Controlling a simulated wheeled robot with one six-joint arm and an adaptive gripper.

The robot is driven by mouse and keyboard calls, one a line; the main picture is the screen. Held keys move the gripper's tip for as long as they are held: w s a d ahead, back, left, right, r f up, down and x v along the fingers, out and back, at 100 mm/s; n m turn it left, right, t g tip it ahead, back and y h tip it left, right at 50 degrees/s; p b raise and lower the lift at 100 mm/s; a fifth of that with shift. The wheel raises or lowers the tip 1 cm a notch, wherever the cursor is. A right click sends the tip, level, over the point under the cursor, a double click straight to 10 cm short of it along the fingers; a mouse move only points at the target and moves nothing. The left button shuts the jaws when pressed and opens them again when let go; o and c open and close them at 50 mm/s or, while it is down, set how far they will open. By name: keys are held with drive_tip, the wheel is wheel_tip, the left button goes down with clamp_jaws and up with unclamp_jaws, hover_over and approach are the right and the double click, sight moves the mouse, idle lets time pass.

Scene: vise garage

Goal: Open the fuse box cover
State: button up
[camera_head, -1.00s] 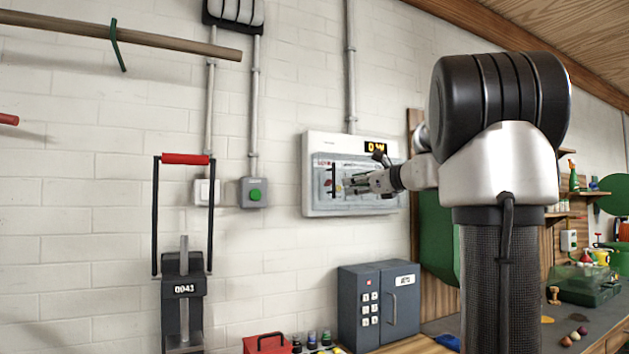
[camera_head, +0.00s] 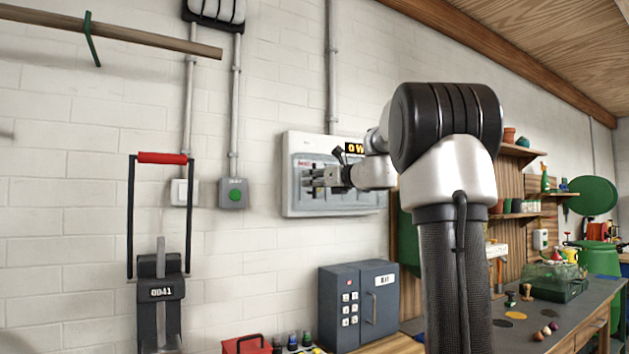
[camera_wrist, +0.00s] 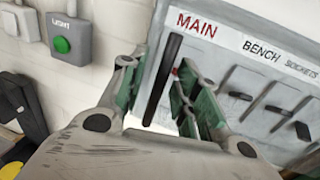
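The fuse box (camera_head: 296,208) is a pale grey box on the brick wall, with a lit display at its upper right. Its cover looks closed over the labelled switches. In the wrist view, the cover's long black bar handle (camera_wrist: 166,78) stands near the MAIN label (camera_wrist: 196,24). My gripper (camera_head: 312,180) is at the left part of the cover. In the wrist view, my gripper (camera_wrist: 155,82) is open, with one green-padded finger on each side of the handle. The handle lies closer to the right finger; I cannot tell whether they touch.
A grey switch box with a green button (camera_head: 234,194) is on the wall to the left. A red-handled lever device (camera_head: 161,260) stands further left. A grey keypad safe (camera_head: 345,300) is below the fuse box. A workbench (camera_head: 585,310) extends at right.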

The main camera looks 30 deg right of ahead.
drive_tip(key=shift+c, duration=0.2)
drive_tip(key=c, duration=0.7)
clamp_jaws()
